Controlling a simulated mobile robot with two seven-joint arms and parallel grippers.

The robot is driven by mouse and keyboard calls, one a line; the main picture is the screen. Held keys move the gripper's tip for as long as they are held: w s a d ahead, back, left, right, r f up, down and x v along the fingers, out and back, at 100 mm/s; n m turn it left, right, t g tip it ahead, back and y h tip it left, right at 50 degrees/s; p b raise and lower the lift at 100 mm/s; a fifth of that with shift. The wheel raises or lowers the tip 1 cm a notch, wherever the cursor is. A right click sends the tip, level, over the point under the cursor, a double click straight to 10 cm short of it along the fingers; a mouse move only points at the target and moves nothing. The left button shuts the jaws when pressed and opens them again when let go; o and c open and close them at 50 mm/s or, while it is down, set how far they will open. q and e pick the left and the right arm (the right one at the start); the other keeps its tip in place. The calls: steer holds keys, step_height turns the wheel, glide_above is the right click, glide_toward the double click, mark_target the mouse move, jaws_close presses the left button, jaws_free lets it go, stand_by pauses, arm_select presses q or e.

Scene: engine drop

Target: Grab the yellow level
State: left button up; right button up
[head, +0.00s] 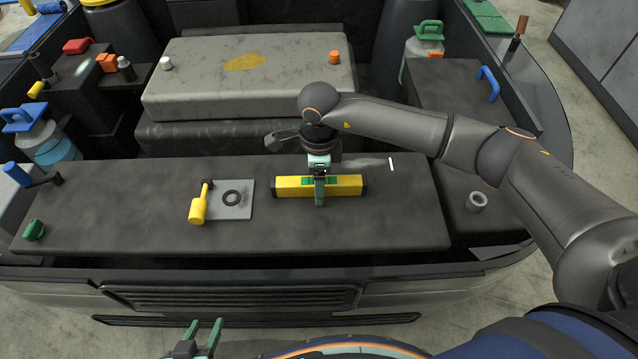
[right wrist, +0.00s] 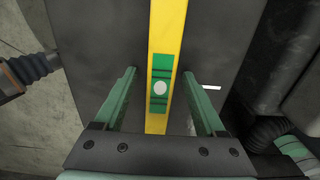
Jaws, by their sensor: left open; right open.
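The yellow level (head: 345,186) lies flat on the dark front ledge, right of the grey plate, with black end caps and a green middle section. My right gripper (head: 319,190) is over its middle, pointing down. In the right wrist view the level (right wrist: 166,30) runs between the two green fingers of the right gripper (right wrist: 159,74), which is open. A gap shows on each side, so the fingers do not grip it. My left gripper (head: 205,335) is open and empty at the bottom edge of the head view, well away from the level.
A yellow-handled tool (head: 198,208) and a grey plate (head: 238,198) with a black ring lie left of the level. A small white stick (head: 391,164) lies to its right. A large grey block (head: 250,85) stands behind. A grey metal ring (head: 477,201) sits at right.

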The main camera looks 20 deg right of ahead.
jaws_close()
stand_by(0.5)
